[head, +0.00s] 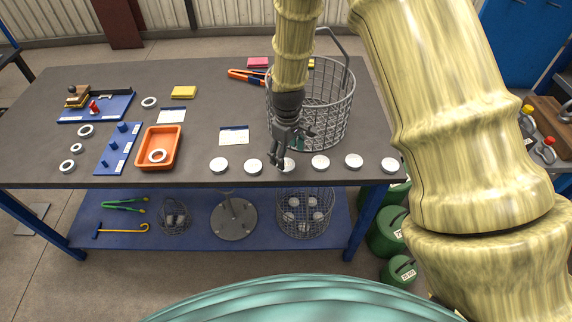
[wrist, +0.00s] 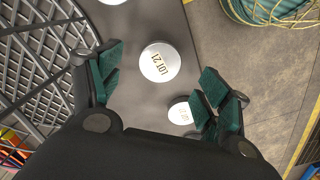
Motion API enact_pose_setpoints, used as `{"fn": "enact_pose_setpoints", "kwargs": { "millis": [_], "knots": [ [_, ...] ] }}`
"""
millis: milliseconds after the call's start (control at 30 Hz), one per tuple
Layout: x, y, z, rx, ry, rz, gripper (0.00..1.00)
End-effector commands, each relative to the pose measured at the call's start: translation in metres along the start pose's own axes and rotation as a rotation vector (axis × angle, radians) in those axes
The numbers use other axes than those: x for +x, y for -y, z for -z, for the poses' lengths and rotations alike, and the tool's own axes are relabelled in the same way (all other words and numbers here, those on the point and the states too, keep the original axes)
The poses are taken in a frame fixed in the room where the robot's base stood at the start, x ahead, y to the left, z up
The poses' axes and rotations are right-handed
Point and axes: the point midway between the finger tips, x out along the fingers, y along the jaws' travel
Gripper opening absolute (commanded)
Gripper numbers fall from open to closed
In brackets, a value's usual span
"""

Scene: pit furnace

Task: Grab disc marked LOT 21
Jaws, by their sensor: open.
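A round white disc (wrist: 160,62) with LOT 21 printed on its top lies flat on the grey table, in the middle of the wrist view. My gripper (wrist: 165,86) is open and empty, with green-padded fingers on either side of the picture; the disc shows between and a little beyond them. A second white disc (wrist: 181,112) is partly hidden by the right finger, its print unreadable. In the head view my gripper (head: 288,148) points down over the row of white discs, hiding part of one disc (head: 289,166). Print on the discs cannot be read there.
A wire basket (head: 338,105) stands right behind my gripper. Other white discs (head: 253,167) lie along the table's front edge (head: 200,183). An orange tray (head: 142,160) holding a ring, a blue peg board and a white card (head: 234,135) lie to the left.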

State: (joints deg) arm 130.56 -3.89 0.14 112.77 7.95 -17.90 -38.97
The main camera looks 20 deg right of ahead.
Motion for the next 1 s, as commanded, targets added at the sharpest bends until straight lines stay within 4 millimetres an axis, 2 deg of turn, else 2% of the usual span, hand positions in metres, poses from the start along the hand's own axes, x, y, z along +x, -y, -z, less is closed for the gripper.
{"fn": "enact_pose_setpoints", "kwargs": {
  "millis": [500, 833, 867, 1000],
  "knots": [
    [0.042, 0.002, -0.002, -0.001, 0.001, 0.0, 0.77],
    [0.046, 0.001, -0.002, -0.001, 0.0, 0.0, 0.77],
    [0.046, 0.001, -0.002, -0.001, 0.0, -0.001, 0.75],
    [0.046, 0.001, -0.002, -0.001, 0.0, 0.0, 0.49]
  ]
}}
